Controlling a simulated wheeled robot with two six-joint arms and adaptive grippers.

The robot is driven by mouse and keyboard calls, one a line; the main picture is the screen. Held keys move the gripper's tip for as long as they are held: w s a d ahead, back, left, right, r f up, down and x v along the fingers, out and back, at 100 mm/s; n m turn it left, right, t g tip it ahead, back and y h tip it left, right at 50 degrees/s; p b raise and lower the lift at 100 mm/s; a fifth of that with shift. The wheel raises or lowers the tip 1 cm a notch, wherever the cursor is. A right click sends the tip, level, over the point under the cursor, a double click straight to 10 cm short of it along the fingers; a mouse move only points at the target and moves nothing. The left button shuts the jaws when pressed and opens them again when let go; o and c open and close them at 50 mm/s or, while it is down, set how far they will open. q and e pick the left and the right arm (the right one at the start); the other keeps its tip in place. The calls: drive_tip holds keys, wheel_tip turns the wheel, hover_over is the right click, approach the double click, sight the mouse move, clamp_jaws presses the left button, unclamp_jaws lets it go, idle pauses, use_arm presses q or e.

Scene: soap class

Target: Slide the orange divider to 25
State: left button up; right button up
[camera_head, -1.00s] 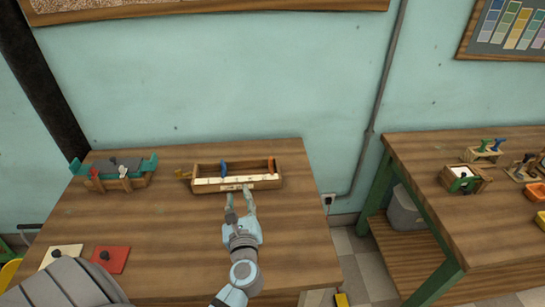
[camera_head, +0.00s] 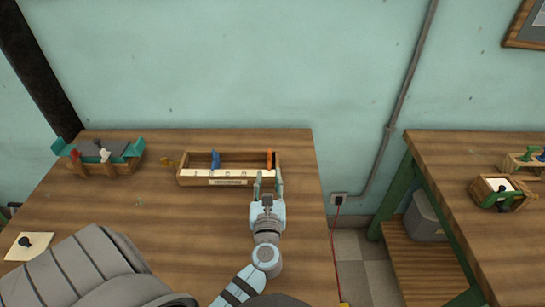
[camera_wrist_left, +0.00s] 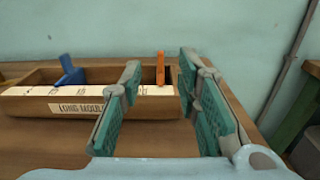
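The wooden mould box (camera_head: 225,182) stands towards the back of the table, with a pale marked strip along its front and a label reading "LONG MOULD" in the wrist view. The orange divider (camera_head: 269,159) stands upright near the box's right end; it also shows in the left wrist view (camera_wrist_left: 160,68). A blue divider (camera_head: 215,159) stands left of the box's middle. My left gripper (camera_head: 269,177) is open and empty at the front right of the box. In the wrist view the orange divider appears between its fingers, beyond them. The scale numbers are too small to read.
A wooden stand with teal ends (camera_head: 100,155) is at the table's back left. A cream board with a dark knob (camera_head: 28,245) lies at the front left. A second table (camera_head: 470,160) stands to the right, across a gap. The tabletop before the box's left half is clear.

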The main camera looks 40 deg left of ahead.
sight(269, 153)
use_arm(q)
wheel_tip(269, 153, down, 3)
drive_tip(key=shift+r+b, duration=0.1)
drive_tip(key=shift+b, duration=0.85)
drive_tip(key=b+x, duration=0.1)
drive_tip(key=x, duration=1.3)
drive_tip(key=shift+w+a, duration=0.15)
drive_tip(key=shift+w, duration=0.1)
clamp_jaws()
